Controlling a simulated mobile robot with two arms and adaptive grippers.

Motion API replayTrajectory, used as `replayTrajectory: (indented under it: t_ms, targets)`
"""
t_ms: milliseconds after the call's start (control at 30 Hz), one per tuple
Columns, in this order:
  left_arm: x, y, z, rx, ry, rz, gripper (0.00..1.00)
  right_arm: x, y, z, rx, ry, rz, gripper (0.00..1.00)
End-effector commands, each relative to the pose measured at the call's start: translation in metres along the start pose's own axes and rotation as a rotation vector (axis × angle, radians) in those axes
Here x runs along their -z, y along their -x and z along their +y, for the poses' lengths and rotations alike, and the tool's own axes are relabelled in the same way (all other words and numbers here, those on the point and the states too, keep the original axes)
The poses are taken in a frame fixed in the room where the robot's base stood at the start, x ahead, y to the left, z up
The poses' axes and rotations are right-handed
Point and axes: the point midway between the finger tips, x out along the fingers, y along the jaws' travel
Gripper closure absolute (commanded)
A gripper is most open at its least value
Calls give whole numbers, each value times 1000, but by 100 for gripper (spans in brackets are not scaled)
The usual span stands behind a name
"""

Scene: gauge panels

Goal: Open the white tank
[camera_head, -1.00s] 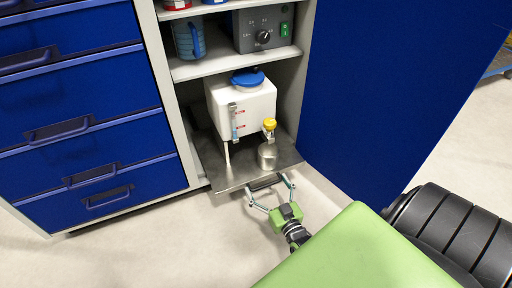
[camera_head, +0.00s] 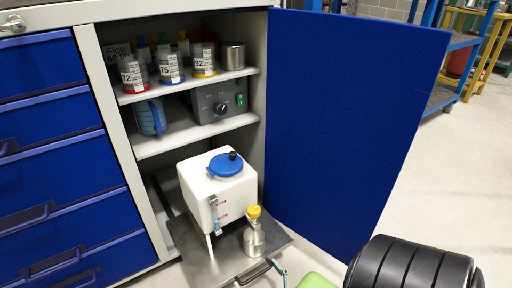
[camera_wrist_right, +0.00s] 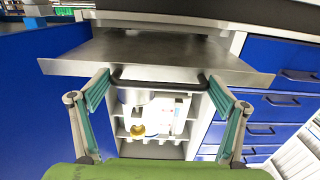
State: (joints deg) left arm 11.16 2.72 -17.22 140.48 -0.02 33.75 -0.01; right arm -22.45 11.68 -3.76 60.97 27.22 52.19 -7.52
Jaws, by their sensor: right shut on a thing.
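The white tank (camera_head: 200,192) stands upright on a metal pull-out tray (camera_head: 225,270) at the bottom of the cabinet. It has a blue lid (camera_head: 226,165) with a black knob; the lid looks seated on top. A metal bottle with a yellow cap (camera_head: 254,238) stands on the tray in front of the tank. My right gripper (camera_head: 262,279) is at the tray's front edge, partly cut off by the frame. In the right wrist view, which is upside down, its fingers (camera_wrist_right: 162,90) are at the two ends of the dark tray handle (camera_wrist_right: 160,76). My left gripper is out of view.
The blue cabinet door (camera_head: 345,120) stands open to the right. Shelves above the tank hold labelled cups (camera_head: 170,68), a blue mug (camera_head: 151,118) and a grey device with a dial (camera_head: 215,103). Blue drawers (camera_head: 60,190) are at left.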

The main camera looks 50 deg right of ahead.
Motion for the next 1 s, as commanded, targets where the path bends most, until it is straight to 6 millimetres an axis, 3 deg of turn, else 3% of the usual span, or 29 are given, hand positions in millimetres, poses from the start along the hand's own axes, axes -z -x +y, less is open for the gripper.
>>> replayTrajectory:
  t_ms: [100, 133, 567, 1000]
  targets:
    - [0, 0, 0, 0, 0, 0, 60, 0, 0, 3, -5, -1, 0, 48]
    - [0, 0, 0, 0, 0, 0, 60, 0, 0, 3, -5, -1, 0, 5]
    - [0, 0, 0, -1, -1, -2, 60, 5, 0, 1, -2, -1, 1, 4]
    - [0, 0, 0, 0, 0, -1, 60, 61, 1, 2, -4, -1, 1, 4]
